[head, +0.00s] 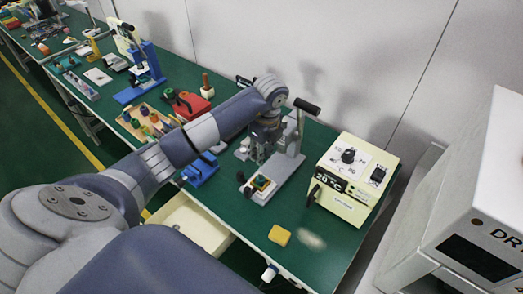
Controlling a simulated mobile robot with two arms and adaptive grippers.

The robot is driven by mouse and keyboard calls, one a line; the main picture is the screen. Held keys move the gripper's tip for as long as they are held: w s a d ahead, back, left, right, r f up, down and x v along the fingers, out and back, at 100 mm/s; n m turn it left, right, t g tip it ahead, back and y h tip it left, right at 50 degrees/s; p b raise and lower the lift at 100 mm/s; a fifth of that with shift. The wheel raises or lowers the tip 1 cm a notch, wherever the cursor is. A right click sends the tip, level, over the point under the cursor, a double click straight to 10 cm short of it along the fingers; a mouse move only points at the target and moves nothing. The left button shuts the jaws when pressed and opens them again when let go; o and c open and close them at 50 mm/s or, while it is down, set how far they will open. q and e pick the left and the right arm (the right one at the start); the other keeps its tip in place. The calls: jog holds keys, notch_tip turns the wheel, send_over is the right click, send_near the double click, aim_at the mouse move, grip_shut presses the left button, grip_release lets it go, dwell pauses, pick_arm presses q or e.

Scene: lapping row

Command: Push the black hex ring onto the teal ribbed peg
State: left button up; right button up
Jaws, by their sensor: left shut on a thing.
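A grey lever press (291,163) with a black-gripped lever (306,106) stands on the green bench. On the front of its base is a small fixture (258,186) with yellow, dark and green-teal parts. I cannot separate the teal ribbed peg from the black hex ring there at this size. My left gripper (261,151) points down beside the press column, above and behind the fixture. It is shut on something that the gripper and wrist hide. My right gripper is not in view.
A cream box with a dial (352,178) stands right of the press. A yellow block (279,235) lies in front, a blue fixture (200,171) to the left. An open drawer (196,226) juts from the bench. A blue press (143,75) stands farther back.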

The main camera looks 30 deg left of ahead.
aim_at(261, 173)
pick_arm(q)
jog(key=shift+f+b, duration=0.4)
jog(key=shift+f, duration=0.2)
jog(key=shift+f+b, duration=1.6)
jog(key=shift+f, duration=0.7)
jog(key=shift+f+b, duration=1.4)
jog(key=shift+f, duration=0.75)
